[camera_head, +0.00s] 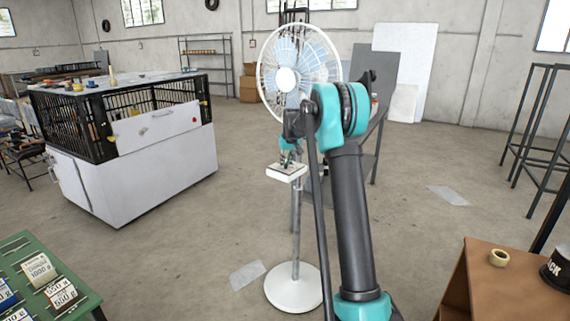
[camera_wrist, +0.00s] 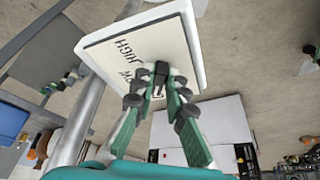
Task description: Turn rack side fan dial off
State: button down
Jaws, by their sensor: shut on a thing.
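The white pedestal fan (camera_head: 299,70) stands in the middle of the room on a round base (camera_head: 293,289). Its control box (camera_head: 287,173) is a small white box on the pole. In the wrist view the box's pale panel (camera_wrist: 113,57) shows the upside-down word HIGH and another partly hidden word. A dark dial (camera_wrist: 161,70) projects from the panel. My gripper (camera_head: 289,151) is at the box; in the wrist view its green fingers (camera_wrist: 157,84) are shut on the dial. The fingers hide part of the dial, and its exact setting cannot be told.
A white and black caged rack (camera_head: 140,150) stands at left. A green table (camera_head: 70,265) is at front left and a brown wooden cabinet (camera_head: 500,290) at front right. Grey and white boards (camera_head: 403,65) lean at the back wall. Open floor surrounds the fan.

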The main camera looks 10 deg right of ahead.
jog(key=shift+n, duration=0.3)
jog(key=c, duration=1.5)
grip_release()
jog(key=shift+c, duration=0.2)
jog(key=v, duration=1.2)
jog(key=shift+d, duration=0.2)
